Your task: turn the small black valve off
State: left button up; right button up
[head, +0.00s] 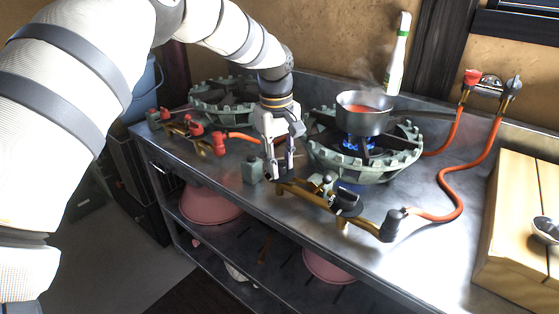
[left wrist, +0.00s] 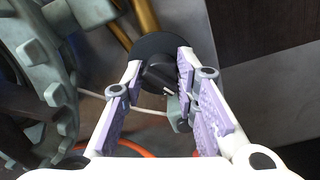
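The small black valve is a round black knob (left wrist: 158,74) with a light mark, on a dark disc at the end of a brass pipe in the left wrist view. In the head view the brass pipe (head: 310,193) runs along the front of the right burner, and my gripper largely hides the knob. My left gripper (left wrist: 160,70) is open, with one finger on each side of the knob; I cannot tell whether they touch it. In the head view the left gripper (head: 281,170) points down at the pipe's left end. My right gripper is not in view.
A pot (head: 364,117) with red contents stands on the right green burner (head: 365,168), over a blue flame. Another black valve (head: 348,200) and a black end fitting (head: 392,226) sit further right. The left burner (head: 222,98) has red valves (head: 219,144). A bottle (head: 398,58) stands behind.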

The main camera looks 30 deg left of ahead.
pick_arm(q)
grip_shut()
jog(key=shift+s+m, duration=0.1)
jog(key=shift+m, duration=0.3)
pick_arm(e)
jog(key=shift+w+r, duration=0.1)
pick_arm(q)
jog(key=shift+a+m, duration=0.1)
jog(key=shift+m, duration=0.9)
jog(key=shift+f+m+p, duration=0.1)
jog(key=shift+m+p, duration=0.2)
jog(key=shift+m, duration=1.6)
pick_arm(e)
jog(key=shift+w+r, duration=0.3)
pick_arm(q)
jog(key=shift+m, duration=0.3)
jog(key=o, duration=1)
grip_release()
jog(key=shift+a, duration=0.1)
